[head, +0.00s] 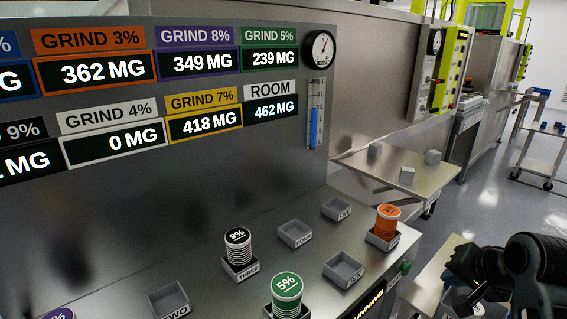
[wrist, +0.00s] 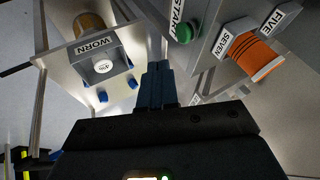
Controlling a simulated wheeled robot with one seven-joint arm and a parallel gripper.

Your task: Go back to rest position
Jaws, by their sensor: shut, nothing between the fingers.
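My gripper (head: 466,268) is at the lower right of the head view, right of the metal bench and above a side table. In the wrist view its blue fingers (wrist: 158,84) are together with nothing between them. An orange canister (head: 388,222) stands in a holder at the bench's right end; the wrist view shows it (wrist: 255,57) by the label SEVEN. A black-lidded 9% canister (head: 238,246) stands in holder THREE. A green-lidded 5% canister (head: 287,291) stands in front, and a purple-lidded one (head: 60,314) is cut off at lower left.
Holders TWO (head: 170,298), FOUR (head: 295,233) and SIX (head: 343,269) are empty. A green START button (wrist: 184,33) sits on the bench edge near my fingers. In the wrist view, a WORN holder (wrist: 93,45) holds a white-topped 4% piece (wrist: 103,66). Floor (head: 488,202) is open beyond.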

